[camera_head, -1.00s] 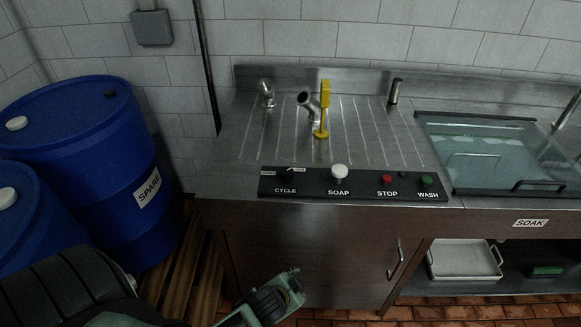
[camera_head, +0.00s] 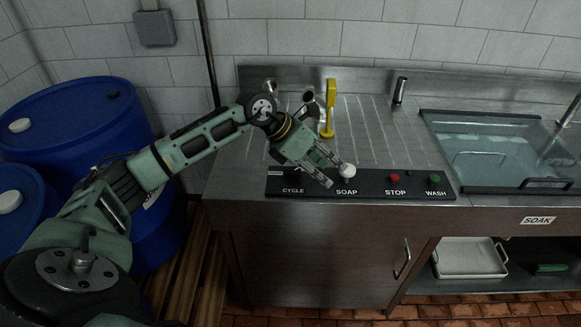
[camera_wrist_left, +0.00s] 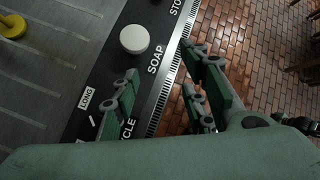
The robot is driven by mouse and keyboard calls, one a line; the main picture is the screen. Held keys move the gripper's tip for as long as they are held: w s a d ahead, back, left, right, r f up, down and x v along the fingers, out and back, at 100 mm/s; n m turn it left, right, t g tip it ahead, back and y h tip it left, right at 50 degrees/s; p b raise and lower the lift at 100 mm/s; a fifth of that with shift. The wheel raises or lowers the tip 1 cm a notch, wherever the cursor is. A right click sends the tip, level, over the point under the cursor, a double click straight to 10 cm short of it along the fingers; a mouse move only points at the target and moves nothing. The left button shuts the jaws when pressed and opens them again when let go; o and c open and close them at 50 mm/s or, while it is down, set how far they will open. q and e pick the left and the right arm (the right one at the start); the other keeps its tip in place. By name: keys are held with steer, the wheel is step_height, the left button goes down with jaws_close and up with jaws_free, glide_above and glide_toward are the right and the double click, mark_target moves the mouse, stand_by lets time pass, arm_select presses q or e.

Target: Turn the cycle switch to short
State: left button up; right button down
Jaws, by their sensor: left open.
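The black control panel (camera_head: 375,190) with the CYCLE label (camera_head: 293,190) lies along the front edge of the steel counter. The cycle switch is hidden behind my left gripper (camera_head: 334,174) in the head view. In the left wrist view a LONG label (camera_wrist_left: 86,98) shows, with a short white pointer mark (camera_wrist_left: 92,120) beside it, seeming to point towards LONG; the knob itself is hard to make out. My left gripper is open and empty above the panel, its fingertips between the CYCLE area and the white SOAP knob (camera_head: 347,171). My right gripper is not in view.
The white SOAP knob is close to the fingertips. A red STOP button (camera_head: 394,178) and a green WASH button (camera_head: 434,178) are farther right. A yellow lever (camera_head: 330,100) and taps stand behind. A water-filled sink (camera_head: 490,150) is right, blue barrels (camera_head: 70,120) left.

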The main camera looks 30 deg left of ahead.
mark_target(292, 169)
arm_select(q)
steer(key=s+a+g+y, duration=0.15)
steer(key=a+y, duration=0.25)
steer(key=a, duration=0.8)
steer(key=p+x, duration=0.2)
steer(key=x, duration=0.4)
steer(key=shift+a+f, duration=0.1)
steer(key=shift+f, duration=0.1)
steer(key=shift+w+f, duration=0.2)
steer(key=shift+f, duration=0.3)
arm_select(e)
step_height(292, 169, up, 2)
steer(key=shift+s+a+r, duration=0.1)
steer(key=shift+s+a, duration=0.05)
arm_select(q)
steer(key=shift+r, duration=0.15)
steer(key=c, duration=1)
